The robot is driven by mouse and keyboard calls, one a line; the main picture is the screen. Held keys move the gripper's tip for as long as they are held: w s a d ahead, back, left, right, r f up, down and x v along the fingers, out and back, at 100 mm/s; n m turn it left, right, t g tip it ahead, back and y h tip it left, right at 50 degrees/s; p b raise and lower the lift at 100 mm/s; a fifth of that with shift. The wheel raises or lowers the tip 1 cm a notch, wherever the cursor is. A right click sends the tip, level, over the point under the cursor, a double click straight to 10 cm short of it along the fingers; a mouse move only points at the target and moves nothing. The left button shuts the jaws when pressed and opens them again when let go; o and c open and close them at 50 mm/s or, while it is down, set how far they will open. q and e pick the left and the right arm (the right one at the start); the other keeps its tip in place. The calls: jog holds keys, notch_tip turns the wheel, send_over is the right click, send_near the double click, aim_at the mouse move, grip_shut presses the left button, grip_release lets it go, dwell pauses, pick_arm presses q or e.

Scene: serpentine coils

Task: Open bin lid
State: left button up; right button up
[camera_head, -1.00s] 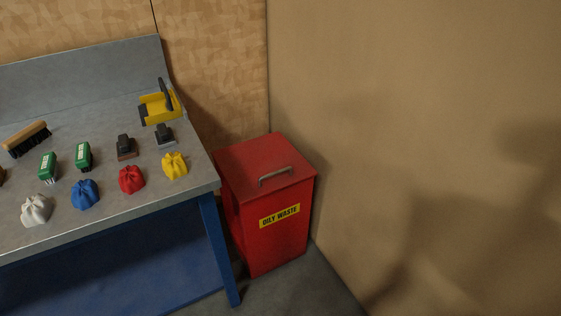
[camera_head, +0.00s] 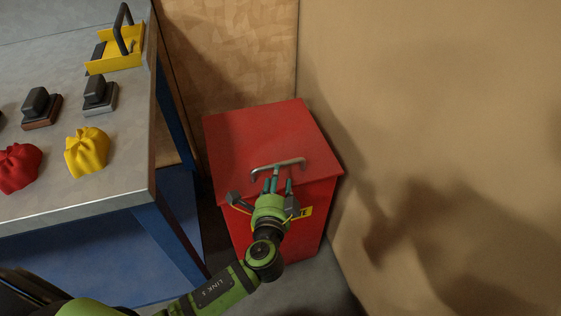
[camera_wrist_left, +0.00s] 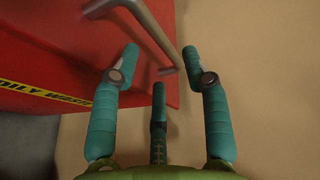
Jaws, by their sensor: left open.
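The red bin (camera_head: 318,215) stands on the floor in the corner, its red lid (camera_head: 240,135) shut flat on top. A metal bar handle (camera_head: 290,162) sits near the lid's front edge. The yellow "OILY WASTE" label on the front is mostly hidden behind my gripper. My left gripper (camera_head: 278,182) is open and empty at the front of the lid, its fingertips just below the handle. In the left wrist view, the handle (camera_wrist_left: 149,27) runs down toward the gap between the spread fingers (camera_wrist_left: 157,62). I cannot tell whether they touch it. My right gripper is not in view.
A grey-topped workbench (camera_head: 120,180) with blue legs stands left of the bin. On it are a yellow cloth (camera_head: 87,152), a red cloth (camera_head: 18,167), two sanding blocks and a yellow tray (camera_head: 118,55). Walls close in behind and to the right.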

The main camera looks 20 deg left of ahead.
pick_arm(q)
jog(key=x, duration=0.6)
jog(key=shift+w, duration=0.1)
grip_shut()
